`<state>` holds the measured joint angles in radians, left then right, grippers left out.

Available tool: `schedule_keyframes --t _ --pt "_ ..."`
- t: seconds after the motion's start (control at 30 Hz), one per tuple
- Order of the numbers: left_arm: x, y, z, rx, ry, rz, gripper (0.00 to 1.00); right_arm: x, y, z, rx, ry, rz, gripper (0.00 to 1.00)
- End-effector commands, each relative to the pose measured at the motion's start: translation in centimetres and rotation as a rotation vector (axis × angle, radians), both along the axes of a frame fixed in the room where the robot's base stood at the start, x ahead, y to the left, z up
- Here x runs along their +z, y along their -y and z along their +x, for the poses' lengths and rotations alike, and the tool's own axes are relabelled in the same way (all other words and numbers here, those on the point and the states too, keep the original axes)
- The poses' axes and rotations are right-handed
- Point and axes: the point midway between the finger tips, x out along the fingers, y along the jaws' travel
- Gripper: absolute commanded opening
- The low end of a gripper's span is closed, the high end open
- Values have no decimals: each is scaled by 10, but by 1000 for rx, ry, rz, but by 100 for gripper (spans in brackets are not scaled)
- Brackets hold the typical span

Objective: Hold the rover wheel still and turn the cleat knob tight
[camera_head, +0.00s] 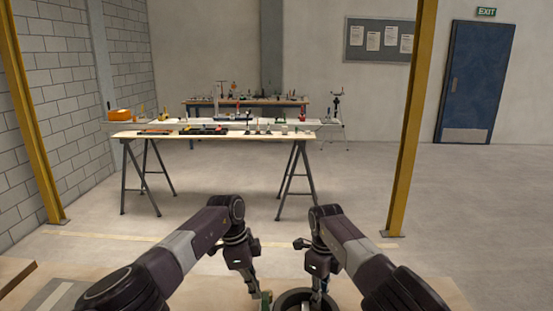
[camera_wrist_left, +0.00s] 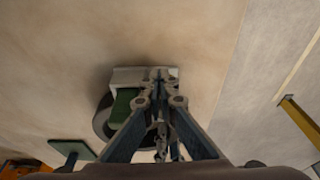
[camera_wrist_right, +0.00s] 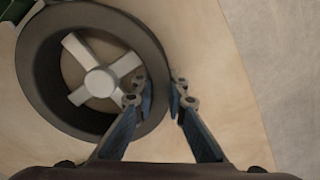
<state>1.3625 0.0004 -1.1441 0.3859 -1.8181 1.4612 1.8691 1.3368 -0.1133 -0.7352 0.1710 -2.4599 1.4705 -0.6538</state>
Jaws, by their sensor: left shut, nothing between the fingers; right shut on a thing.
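The rover wheel (camera_wrist_right: 40,75) is a dark, thick ring with a pale four-armed hub (camera_wrist_right: 100,82) in the right wrist view. It shows partly at the bottom of the head view (camera_head: 292,297). My right gripper (camera_wrist_right: 160,88) is shut on the wheel's rim, one finger inside the ring and one outside. My left gripper (camera_wrist_left: 160,78) is shut and empty beside the wheel, in front of a pale grey piece (camera_wrist_left: 128,74) and a green block (camera_wrist_left: 122,106). I cannot pick out the cleat knob for certain; the left fingers cover part of that area.
The wheel is over a tan bench surface (camera_wrist_left: 70,50). A green plate (camera_wrist_left: 72,149) and orange items are at the left wrist view's lower left. Farther off, a trestle table (camera_head: 150,139) holds tools.

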Motion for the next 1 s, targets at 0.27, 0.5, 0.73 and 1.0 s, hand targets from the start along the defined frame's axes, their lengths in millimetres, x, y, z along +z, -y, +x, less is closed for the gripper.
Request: schedule_keyframes --t 0.27,0.5,0.73,1.0 --pt "3 5 -3 -13 4 -20 0 2 -12 0 12 2 19 0" --pt "14 4 -2 -13 6 -20 0 2 -11 0 11 2 18 0" --pt "40 0 -2 -8 4 -14 0 1 -8 0 7 2 13 0" --pt "62 -2 -2 -5 1 -9 0 1 -6 0 5 2 10 0"
